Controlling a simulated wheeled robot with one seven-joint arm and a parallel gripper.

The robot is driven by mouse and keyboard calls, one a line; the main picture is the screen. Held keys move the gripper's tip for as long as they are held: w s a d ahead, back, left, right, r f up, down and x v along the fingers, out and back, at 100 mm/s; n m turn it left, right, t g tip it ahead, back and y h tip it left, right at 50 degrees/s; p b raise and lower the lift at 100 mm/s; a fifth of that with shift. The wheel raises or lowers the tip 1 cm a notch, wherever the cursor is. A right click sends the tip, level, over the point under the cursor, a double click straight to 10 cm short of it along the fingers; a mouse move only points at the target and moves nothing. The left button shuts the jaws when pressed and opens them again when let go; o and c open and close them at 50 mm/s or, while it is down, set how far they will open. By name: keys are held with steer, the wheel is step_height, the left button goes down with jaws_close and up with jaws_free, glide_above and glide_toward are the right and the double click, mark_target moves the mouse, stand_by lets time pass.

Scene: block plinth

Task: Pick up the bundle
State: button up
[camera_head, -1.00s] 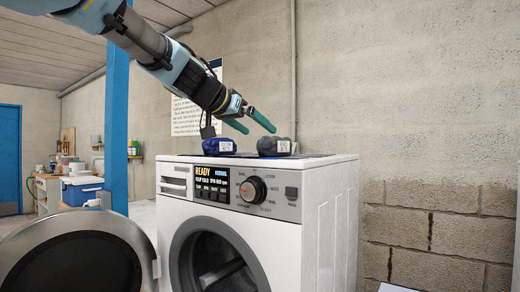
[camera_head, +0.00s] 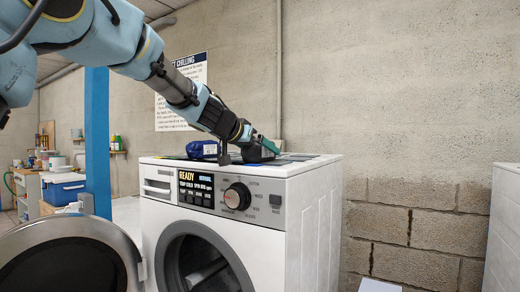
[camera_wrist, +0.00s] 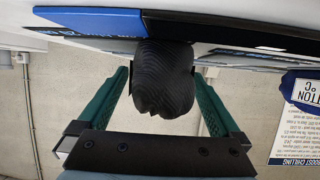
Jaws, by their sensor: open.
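A dark grey ribbed bundle (camera_wrist: 164,80) sits on the washing machine top, between the two green fingers of my gripper (camera_wrist: 161,88) in the wrist view. The fingers stand apart, one on each side, and I cannot tell whether either touches it. In the head view my gripper (camera_head: 266,147) is low over the machine top, and the arm's end largely hides the grey bundle. A blue bundle (camera_head: 201,149) lies on the top to the left. A blue thing with a white label (camera_wrist: 302,90), probably this bundle, shows at the wrist view's right edge.
The white washing machine (camera_head: 312,215) has its round door (camera_head: 70,262) swung open to the left. A blue post (camera_head: 97,135) stands behind left. Flat dark and blue panels (camera_wrist: 88,20) lie on the machine top. Another white appliance (camera_head: 506,225) stands at the right edge.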

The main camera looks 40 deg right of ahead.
steer(key=shift+c, duration=0.4)
jaws_close()
stand_by(0.4)
